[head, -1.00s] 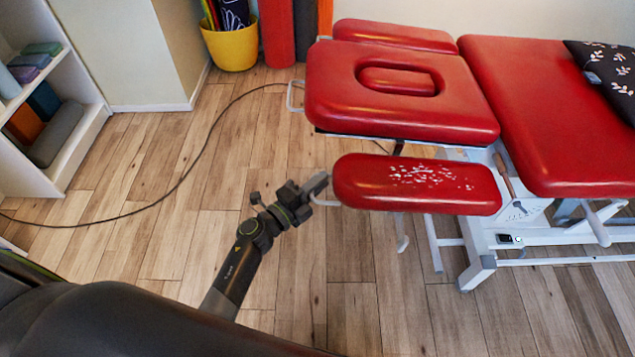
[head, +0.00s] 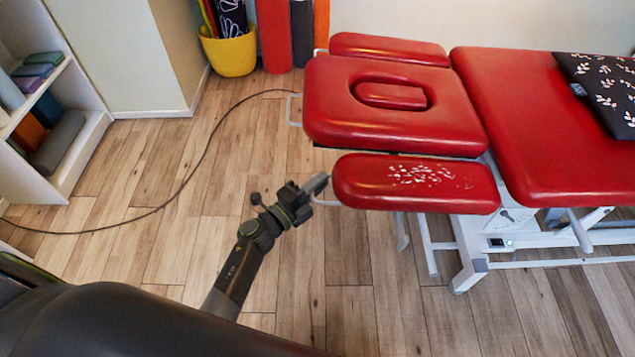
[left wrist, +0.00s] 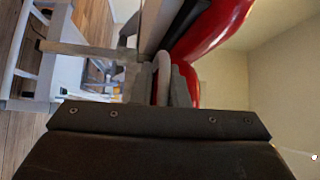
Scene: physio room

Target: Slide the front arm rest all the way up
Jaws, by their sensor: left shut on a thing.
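The front arm rest (head: 415,183) is the red padded piece with white worn patches on the near side of the couch. It sits close beside the red head section (head: 395,128), its pad near that section's lower edge in the head view. My left gripper (head: 319,185) is at the arm rest's left end, shut on its pale metal handle (head: 330,203). In the left wrist view a pale handle bar (left wrist: 162,75) shows between the dark fingers. The fingers hide part of the handle. My right gripper is not in view.
The red couch (head: 540,120) stands on a white frame (head: 470,262), with a patterned pillow (head: 605,90) on it. A black cable (head: 190,170) curves over the wooden floor. A yellow pot (head: 230,52) and a white shelf (head: 75,150) stand at the back left.

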